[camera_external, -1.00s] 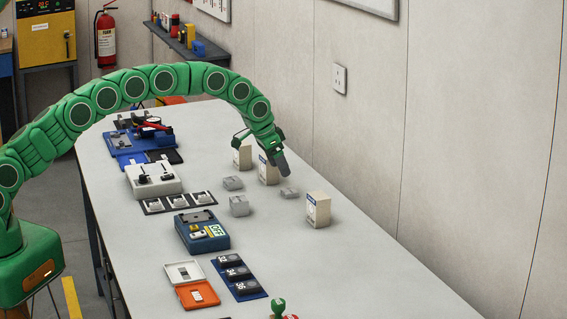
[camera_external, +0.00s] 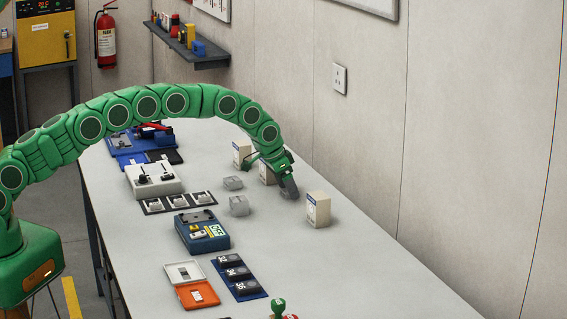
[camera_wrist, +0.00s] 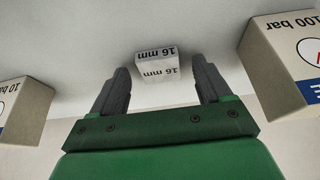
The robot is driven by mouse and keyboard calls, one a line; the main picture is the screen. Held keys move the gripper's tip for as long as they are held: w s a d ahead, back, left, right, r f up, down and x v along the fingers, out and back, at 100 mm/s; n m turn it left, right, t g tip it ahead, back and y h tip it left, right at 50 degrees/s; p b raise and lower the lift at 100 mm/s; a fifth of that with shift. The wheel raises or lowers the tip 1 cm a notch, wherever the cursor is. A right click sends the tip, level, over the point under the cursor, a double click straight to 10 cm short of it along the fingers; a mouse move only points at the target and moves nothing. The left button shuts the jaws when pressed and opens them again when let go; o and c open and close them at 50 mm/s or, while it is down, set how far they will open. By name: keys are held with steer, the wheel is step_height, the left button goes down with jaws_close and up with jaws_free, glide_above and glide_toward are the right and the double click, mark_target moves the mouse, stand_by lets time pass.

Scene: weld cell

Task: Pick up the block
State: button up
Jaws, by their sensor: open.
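A small grey block marked "16 mm" (camera_wrist: 157,68) lies on the table in the wrist view, between and slightly beyond my gripper's fingertips (camera_wrist: 160,76). The fingers stand apart on either side of it with visible gaps, and I see no contact. In the external view my gripper (camera_external: 289,190) points down, low over the table, and hides this block. Two other grey blocks, one farther back (camera_external: 233,183) and a taller one nearer (camera_external: 239,206), stand to the left of the gripper.
Pale boxes flank my gripper: one marked "100 bar" (camera_wrist: 285,65) and one marked "10 bar" (camera_wrist: 22,108). In the external view a box (camera_external: 318,210) stands close right of the gripper, others behind it. A blue device (camera_external: 202,232) sits left. The table's right front is clear.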

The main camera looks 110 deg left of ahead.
steer(key=shift+f, duration=0.1)
steer(key=c, duration=1.2)
steer(key=shift+w+r, duration=0.1)
steer(key=shift+r, duration=1.5)
steer(key=shift+s+d+r, duration=4.85)
steer(key=shift+d+r, duration=0.05)
steer(key=shift+d, duration=0.15)
